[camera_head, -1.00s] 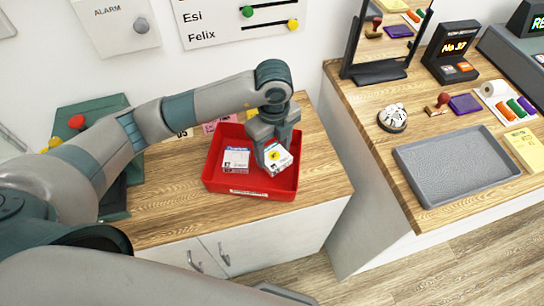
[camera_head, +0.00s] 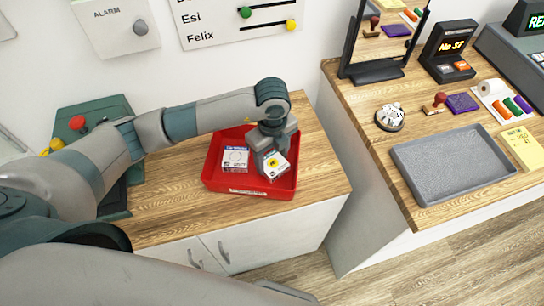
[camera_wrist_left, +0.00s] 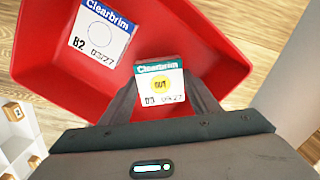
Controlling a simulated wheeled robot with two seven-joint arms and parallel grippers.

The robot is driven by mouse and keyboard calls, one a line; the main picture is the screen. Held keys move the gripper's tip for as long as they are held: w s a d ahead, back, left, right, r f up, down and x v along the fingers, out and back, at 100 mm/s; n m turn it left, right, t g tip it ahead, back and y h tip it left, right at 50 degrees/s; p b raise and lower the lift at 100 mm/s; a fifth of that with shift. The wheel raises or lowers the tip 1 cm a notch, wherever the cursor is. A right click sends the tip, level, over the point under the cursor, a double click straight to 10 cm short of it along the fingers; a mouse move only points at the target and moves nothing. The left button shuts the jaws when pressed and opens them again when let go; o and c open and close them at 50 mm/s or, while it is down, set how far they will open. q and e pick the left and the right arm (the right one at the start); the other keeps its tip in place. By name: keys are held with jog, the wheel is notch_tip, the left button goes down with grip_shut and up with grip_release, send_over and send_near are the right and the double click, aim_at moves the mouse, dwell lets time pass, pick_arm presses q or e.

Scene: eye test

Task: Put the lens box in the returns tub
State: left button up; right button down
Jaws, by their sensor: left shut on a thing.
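The red returns tub (camera_head: 220,186) stands on the wooden counter and also fills much of the left wrist view (camera_wrist_left: 45,62). My left gripper (camera_head: 272,158) points down into its right part, shut on a white lens box (camera_head: 277,163) with a yellow round sticker. In the left wrist view this box (camera_wrist_left: 160,102) sits between the fingertips (camera_wrist_left: 160,108), reading Clearbrim, D3 and 09/27. I cannot tell if it touches the tub floor. A second Clearbrim box (camera_head: 236,159) with a blue band, marked B2 (camera_wrist_left: 101,30), lies left of it in the tub. My right gripper is not seen.
A grey tray (camera_head: 440,188) lies on the right-hand counter, with a white round object (camera_head: 390,117), a red-handled stamp (camera_head: 436,103) and a purple pad (camera_head: 463,103) behind it. A dark-framed mirror (camera_head: 377,50) stands at that counter's left. Wooden counter in front of the tub is bare.

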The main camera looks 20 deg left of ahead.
aim_at(272, 161)
pick_arm(q)
jog(key=shift+f, duration=0.1)
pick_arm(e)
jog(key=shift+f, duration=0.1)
pick_arm(q)
jog(key=o, duration=1.1)
jog(key=shift+c, duration=0.2)
jog(key=shift+r, duration=0.55)
notch_tip(272, 161, up, 4)
jog(key=shift+w+f+b, duration=0.1)
jog(key=shift+f+b, duration=0.15)
jog(key=shift+b, duration=0.5)
notch_tip(272, 161, up, 8)
jog(key=b, duration=0.1)
jog(key=shift+f, duration=0.15)
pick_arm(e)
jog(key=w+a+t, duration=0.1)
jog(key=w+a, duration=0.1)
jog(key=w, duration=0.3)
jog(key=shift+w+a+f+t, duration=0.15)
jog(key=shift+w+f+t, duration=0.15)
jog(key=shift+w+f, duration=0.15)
